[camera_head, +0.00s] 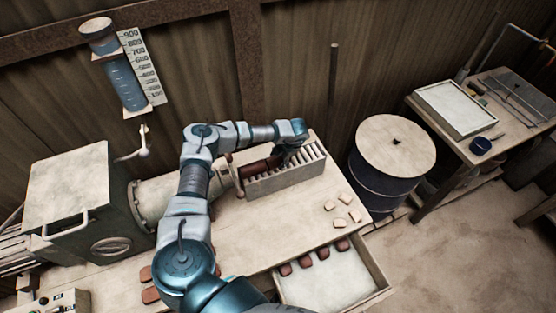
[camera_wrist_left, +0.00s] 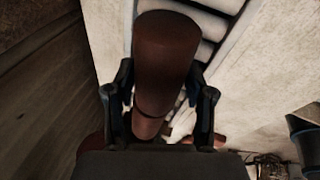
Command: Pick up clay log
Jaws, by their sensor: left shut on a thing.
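The brown clay log (camera_head: 257,168) lies along the slatted roller rack (camera_head: 282,181) on the workbench, in front of the press outlet. My left gripper (camera_head: 284,153) reaches over the rack from above and is shut on the log. In the left wrist view the clay log (camera_wrist_left: 166,55) runs between the two dark fingers (camera_wrist_left: 160,98), one on each side, with pale rollers beneath it. The gripper partly hides the log's far end in the head view. My right gripper is not in view.
The press box (camera_head: 75,195) and its round outlet (camera_head: 160,202) stand left of the rack. Several pale tiles (camera_head: 341,199) lie on the bench's right. An open drawer (camera_head: 335,288) with several brown pieces juts out in front. A lidded drum (camera_head: 396,143) stands right.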

